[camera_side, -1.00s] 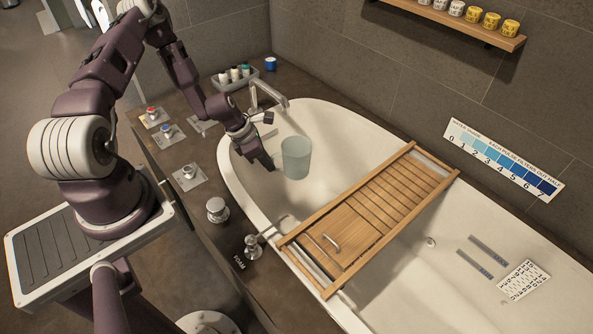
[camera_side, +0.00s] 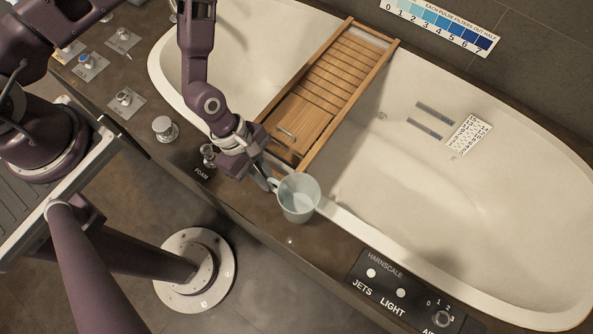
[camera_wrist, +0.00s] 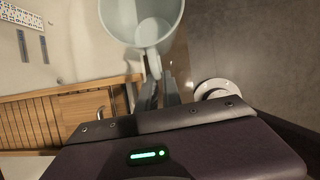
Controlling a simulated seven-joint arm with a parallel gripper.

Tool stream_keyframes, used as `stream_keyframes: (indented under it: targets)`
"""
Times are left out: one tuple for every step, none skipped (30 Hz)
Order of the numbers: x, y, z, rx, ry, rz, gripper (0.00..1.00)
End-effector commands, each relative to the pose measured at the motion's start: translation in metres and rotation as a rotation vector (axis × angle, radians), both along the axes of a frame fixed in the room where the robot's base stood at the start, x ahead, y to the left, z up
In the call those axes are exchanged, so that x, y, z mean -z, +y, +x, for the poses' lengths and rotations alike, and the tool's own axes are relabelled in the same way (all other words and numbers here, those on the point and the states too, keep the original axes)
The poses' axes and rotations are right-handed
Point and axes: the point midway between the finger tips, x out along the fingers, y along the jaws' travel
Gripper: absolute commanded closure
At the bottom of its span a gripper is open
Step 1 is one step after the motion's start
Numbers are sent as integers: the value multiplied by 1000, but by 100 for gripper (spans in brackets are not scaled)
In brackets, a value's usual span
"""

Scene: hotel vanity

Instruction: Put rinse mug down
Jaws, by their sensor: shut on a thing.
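The rinse mug (camera_side: 298,199) is a pale, translucent cup with a handle. In the side view it is at the tub's near rim, over the dark counter edge, just right of the wooden tray's near end. My gripper (camera_side: 268,184) is shut on the mug's handle, on the mug's left side. In the wrist view the mug (camera_wrist: 142,22) is at the top, its handle between my fingers (camera_wrist: 160,92). The mug looks roughly upright. I cannot tell whether its base touches the counter.
The wooden bath tray (camera_side: 325,95) spans the white tub (camera_side: 440,190). A control panel (camera_side: 405,295) with knobs lies on the counter at the lower right. A FOAM knob (camera_side: 208,153) is left of my gripper. Bare counter (camera_side: 300,240) lies in front of the mug.

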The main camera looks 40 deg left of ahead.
Motion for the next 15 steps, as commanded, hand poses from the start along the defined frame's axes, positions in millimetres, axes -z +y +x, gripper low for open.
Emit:
stream_keyframes:
  targets:
    - [0,-5,-8,29,0,-1,100]
    - [2,-7,-11,40,-1,-1,100]
    - [7,-8,-13,49,0,-1,100]
    - [14,-9,-14,52,1,-1,100]
    - [22,-9,-15,55,1,-1,100]
    - [32,-9,-15,55,1,0,100]
    - [38,-9,-15,53,0,-2,100]
    - [44,-9,-15,53,0,-2,100]
    - [51,-9,-15,53,0,-1,100]
    - [55,-9,-14,54,-1,-1,100]
    - [60,-9,-15,53,0,-1,100]
    - [69,-9,-14,51,1,-1,100]
    - [76,-9,-14,52,1,-1,100]
    - [82,-9,-15,53,0,-1,100]
    - [89,-9,-14,52,0,-1,100]
